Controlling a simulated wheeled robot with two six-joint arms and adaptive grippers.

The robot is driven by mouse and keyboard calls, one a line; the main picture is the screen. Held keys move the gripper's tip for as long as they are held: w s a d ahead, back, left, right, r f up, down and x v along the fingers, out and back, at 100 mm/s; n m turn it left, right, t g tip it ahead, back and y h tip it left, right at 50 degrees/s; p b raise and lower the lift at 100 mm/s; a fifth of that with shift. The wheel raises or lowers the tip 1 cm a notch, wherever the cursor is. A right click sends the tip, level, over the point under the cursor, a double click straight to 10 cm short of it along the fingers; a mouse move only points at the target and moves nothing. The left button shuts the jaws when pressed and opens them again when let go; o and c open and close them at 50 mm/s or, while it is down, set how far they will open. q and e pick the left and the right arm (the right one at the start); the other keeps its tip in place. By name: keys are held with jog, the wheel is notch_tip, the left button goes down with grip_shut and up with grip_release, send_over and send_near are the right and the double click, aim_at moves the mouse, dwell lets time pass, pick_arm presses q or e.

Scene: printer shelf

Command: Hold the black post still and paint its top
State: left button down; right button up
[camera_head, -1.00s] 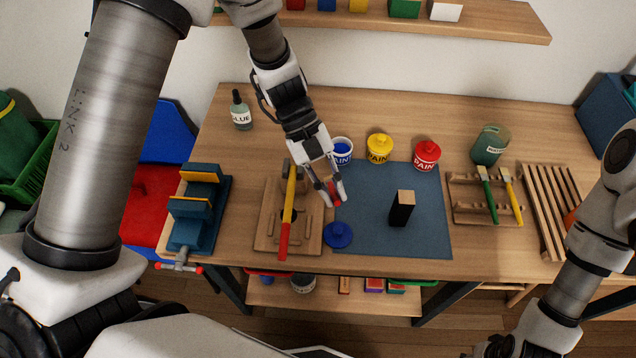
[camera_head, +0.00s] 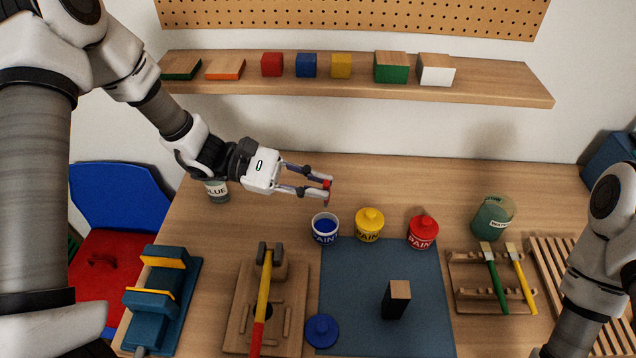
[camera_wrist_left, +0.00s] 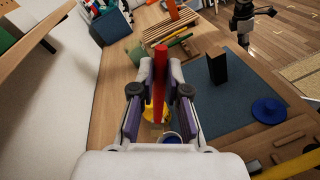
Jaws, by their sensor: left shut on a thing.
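The black post (camera_head: 396,300) stands upright on the blue mat (camera_head: 350,270), its top bare wood; it also shows in the left wrist view (camera_wrist_left: 217,68). My left gripper (camera_head: 327,188) is shut on a red-handled brush (camera_wrist_left: 160,75) above the back of the table. The brush's lower end hangs near the open blue paint can (camera_head: 325,228), apart from the post. Whether the bristles carry paint cannot be seen. My right arm is at the right edge of the head view, its gripper cut off. A dark jointed part in the left wrist view may be my right gripper.
A blue lid (camera_head: 321,330) lies at the mat's left edge. A hammer (camera_head: 263,300) rests in a wooden holder; two brushes (camera_head: 495,278) lie on a rack. A shelf (camera_head: 500,93) runs behind.

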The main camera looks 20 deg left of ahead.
pick_arm(q)
notch_tip(320, 180, down, 9)
jog(key=w+b, duration=0.1)
jog(key=b, duration=0.5)
jog(key=shift+a+r, duration=0.2)
jog(key=shift+r, duration=0.1)
dwell(0.5)
jog(key=shift+s+d+r+p, duration=0.1)
jog(key=shift+s+r+p, duration=0.3)
jog(key=shift+r, duration=0.3)
jog(key=shift+s+d+r+p, duration=0.1)
jog(key=shift+s+r+p, duration=0.15)
jog(key=shift+r+p, duration=0.35)
jog(key=shift+s+d+r+p, duration=0.1)
jog(key=shift+s+r+p, duration=0.2)
jog(key=shift+r, duration=0.55)
notch_tip(320, 180, up, 4)
jog(key=shift+p, duration=1.25)
